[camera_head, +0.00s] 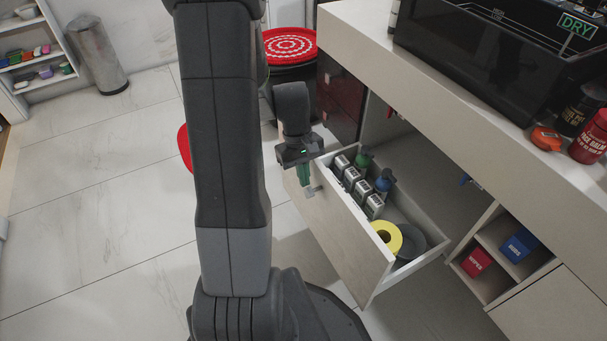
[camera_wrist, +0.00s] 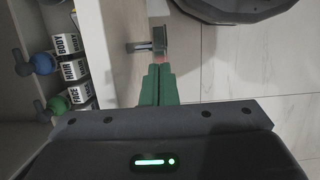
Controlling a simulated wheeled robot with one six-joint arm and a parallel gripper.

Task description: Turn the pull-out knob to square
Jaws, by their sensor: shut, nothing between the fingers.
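The pull-out drawer (camera_head: 330,231) stands open, its pale front facing left. A small grey metal knob (camera_head: 311,191) sticks out from that front near its upper far end. In the wrist view the knob (camera_wrist: 159,40) shows as a short bar on a stem, seen just beyond my fingertips. My gripper (camera_head: 304,186) has green fingers and is shut and empty. Its tips (camera_wrist: 158,68) are close to one end of the bar; I cannot tell whether they touch it. The knob's exact angle is hard to judge in the head view.
A black bin with a red patterned top (camera_head: 289,44) stands behind my gripper. The counter (camera_head: 480,80) rises at right. Tiled floor at left is mostly clear.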

